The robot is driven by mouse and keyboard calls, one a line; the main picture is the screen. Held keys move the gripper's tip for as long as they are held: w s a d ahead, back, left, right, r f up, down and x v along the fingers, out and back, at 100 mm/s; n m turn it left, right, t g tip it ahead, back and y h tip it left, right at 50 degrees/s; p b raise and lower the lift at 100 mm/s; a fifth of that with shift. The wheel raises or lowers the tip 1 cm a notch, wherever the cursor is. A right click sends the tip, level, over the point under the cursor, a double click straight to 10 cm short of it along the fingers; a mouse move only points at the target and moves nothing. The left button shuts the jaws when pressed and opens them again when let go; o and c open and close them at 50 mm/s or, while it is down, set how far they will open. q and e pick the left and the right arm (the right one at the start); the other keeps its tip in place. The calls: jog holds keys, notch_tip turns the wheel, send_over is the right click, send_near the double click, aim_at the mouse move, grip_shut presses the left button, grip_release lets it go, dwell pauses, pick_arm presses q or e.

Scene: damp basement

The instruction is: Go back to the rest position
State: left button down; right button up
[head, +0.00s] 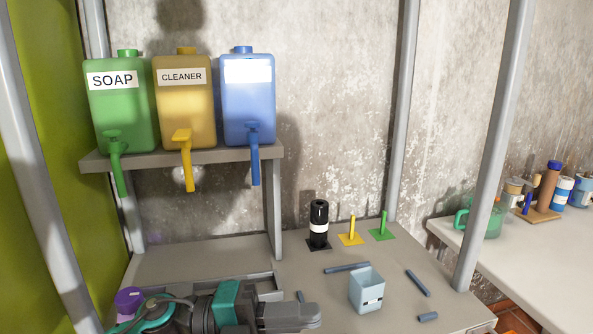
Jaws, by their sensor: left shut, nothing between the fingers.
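My left arm reaches in along the bottom edge of the head view, low over the grey workbench (285,258). Its gripper (312,314) points right, with its fingers together and nothing held. A small light-blue cup with a dark mark (366,292) stands upright on the bench just right of the fingertips, apart from them. My right gripper is out of view.
A shelf (226,153) holds green soap (122,110), yellow cleaner (185,108) and blue (247,100) jugs with hanging taps. A black bottle (318,224), yellow peg (352,231), green peg (382,228) and loose grey rods (347,267) occupy the bench. Metal posts (494,150) flank it.

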pick_arm(q)
jog(key=w+a+f+n+t+y, duration=0.2)
jog(key=a+f+n+t+y, duration=0.25)
jog(key=n+t, duration=0.5)
jog(key=w+a+f+n+t+y, duration=0.1)
jog(key=a+f+n+t+y, duration=0.45)
jog(key=n, duration=0.75)
jog(key=s+a+f+n+g+y, duration=0.2)
jog(key=s+a+f+n+y, duration=0.1)
jog(key=f, duration=0.6)
jog(key=s+a+f+n+g+y, duration=0.2)
jog(key=s+a+f+n+y, duration=0.2)
jog(key=s+f+n, duration=0.3)
jog(key=s+a+f, duration=0.1)
jog(key=s+f, duration=0.2)
jog(key=shift+s, duration=0.2)
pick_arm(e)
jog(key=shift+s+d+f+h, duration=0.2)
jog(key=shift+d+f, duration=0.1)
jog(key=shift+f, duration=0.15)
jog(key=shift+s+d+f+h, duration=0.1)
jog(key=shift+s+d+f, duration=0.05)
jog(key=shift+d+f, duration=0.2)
